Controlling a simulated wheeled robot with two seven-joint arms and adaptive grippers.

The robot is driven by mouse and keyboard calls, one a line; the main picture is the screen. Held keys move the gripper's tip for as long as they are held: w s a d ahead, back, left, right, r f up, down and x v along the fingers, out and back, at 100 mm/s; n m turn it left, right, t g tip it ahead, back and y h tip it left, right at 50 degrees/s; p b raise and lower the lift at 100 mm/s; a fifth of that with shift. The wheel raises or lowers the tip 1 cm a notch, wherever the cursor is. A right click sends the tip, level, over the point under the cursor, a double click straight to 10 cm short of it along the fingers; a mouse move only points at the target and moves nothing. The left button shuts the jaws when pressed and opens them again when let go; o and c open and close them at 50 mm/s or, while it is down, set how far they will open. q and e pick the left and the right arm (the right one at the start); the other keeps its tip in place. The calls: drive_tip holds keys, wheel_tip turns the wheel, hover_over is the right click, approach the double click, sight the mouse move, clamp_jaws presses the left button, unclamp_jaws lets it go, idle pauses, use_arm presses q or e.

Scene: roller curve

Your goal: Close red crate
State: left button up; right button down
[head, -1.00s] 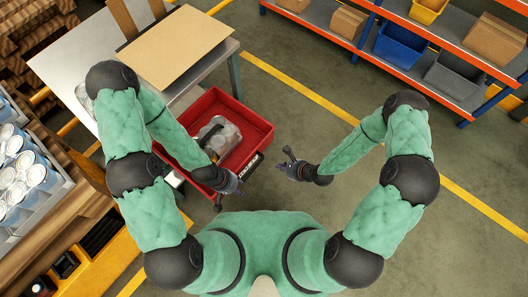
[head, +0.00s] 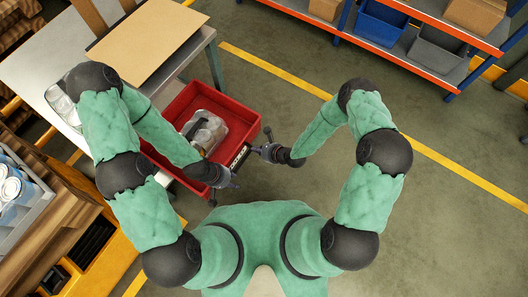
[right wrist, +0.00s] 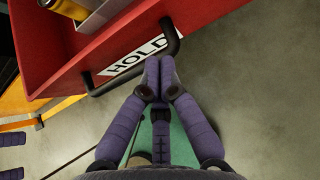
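The red crate (head: 235,106) is an open-topped, drawer-like box sticking out beside the grey table. A clear container (head: 209,128) lies inside it. Its front has a dark bar handle and a white label reading HOLD (right wrist: 138,55). My right gripper (head: 262,147) is at the front's right end. In the right wrist view its fingers (right wrist: 158,62) are together, tips overlapping the handle (right wrist: 104,84), which runs across them rather than between them; contact is unclear. My left gripper (head: 230,180) is near the front's lower left end; its fingers are too small to read.
The grey table (head: 45,50) carries a flat brown board (head: 148,42). A shelf with blue (head: 382,22) and grey bins (head: 436,50) stands at upper right. A tray of cans (head: 20,190) is at left. The floor right of the crate is clear.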

use_arm(q)
drive_tip(key=shift+f+b, duration=0.55)
drive_tip(key=shift+f, duration=0.25)
use_arm(e)
drive_tip(key=shift+w+a+f, duration=0.1)
drive_tip(key=shift+w+a, duration=0.6)
drive_tip(key=shift+a, duration=0.2)
drive_tip(key=shift+w+a+f, duration=0.1)
drive_tip(key=shift+w+a, duration=0.6)
drive_tip(key=shift+a, duration=0.2)
use_arm(q)
drive_tip(key=shift+r, duration=0.1)
